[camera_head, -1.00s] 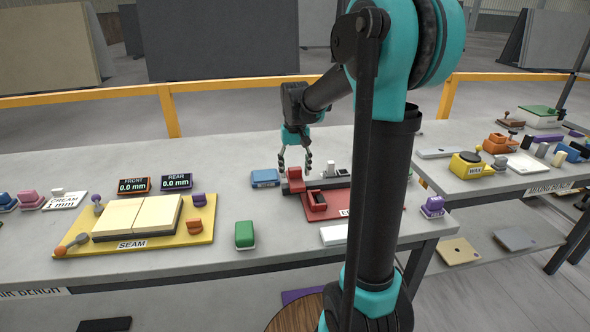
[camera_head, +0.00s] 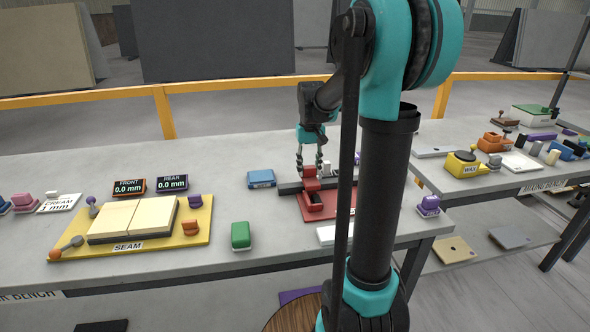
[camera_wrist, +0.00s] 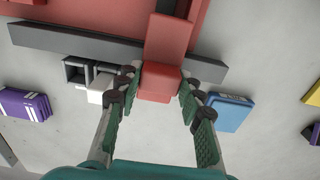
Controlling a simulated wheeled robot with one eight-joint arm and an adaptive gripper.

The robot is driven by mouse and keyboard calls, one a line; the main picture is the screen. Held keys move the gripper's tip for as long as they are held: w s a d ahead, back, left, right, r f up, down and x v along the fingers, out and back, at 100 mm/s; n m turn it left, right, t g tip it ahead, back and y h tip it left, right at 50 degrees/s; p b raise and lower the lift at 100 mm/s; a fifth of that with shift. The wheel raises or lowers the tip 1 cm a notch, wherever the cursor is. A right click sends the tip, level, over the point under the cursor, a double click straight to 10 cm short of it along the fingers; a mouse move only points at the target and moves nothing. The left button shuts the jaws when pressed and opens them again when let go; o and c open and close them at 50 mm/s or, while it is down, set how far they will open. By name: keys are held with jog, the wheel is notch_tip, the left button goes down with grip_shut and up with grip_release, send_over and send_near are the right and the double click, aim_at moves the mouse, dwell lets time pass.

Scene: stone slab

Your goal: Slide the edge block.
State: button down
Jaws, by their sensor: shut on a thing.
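The red edge block (camera_wrist: 160,82) sits between the two finger pads in the wrist view, with a red part reaching across the dark rail (camera_wrist: 70,40). In the head view the block (camera_head: 311,186) is at the dark rail (camera_head: 288,187), over the red base plate (camera_head: 338,212). My gripper (camera_head: 310,168) points down and is shut on the block; its fingers also show in the wrist view (camera_wrist: 159,90). My arm hides the right part of the plate and rail.
A blue block (camera_head: 261,178) lies left of the rail. A white block (camera_wrist: 100,88) and a dark open box (camera_wrist: 79,70) stand beside the rail. A green block (camera_head: 241,235) and the yellow seam board (camera_head: 70,245) are further left. Bare bench lies between them.

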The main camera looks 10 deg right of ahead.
jog(key=d, duration=0.3)
jog(key=shift+d, duration=0.2)
jog(key=c, duration=1)
grip_release()
jog(key=shift+o, duration=0.2)
notch_tip(320, 180, up, 12)
